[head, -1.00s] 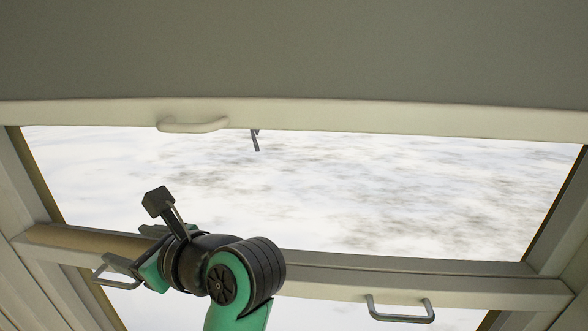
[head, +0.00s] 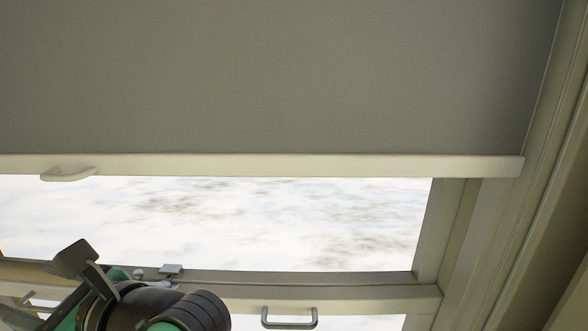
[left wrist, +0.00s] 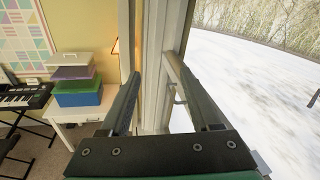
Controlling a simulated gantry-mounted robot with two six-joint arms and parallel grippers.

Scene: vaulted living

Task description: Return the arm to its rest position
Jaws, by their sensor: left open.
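My left arm (head: 150,305) comes in at the lower left of the head view, green and black, with a dark block on a stalk at its wrist. Its fingers are mostly cut off or hidden there. In the left wrist view my left gripper (left wrist: 155,68) is open, its two dark fingers apart with nothing held between them. A pale window frame (left wrist: 150,50) stands beyond the fingers. My right gripper is not in view.
A grey blind (head: 300,80) covers the upper window, with a pale handle (head: 68,174) on its bottom bar. A metal handle (head: 289,320) is on the lower frame. A white desk (left wrist: 85,108) carries stacked boxes (left wrist: 80,93), beside a keyboard (left wrist: 22,97).

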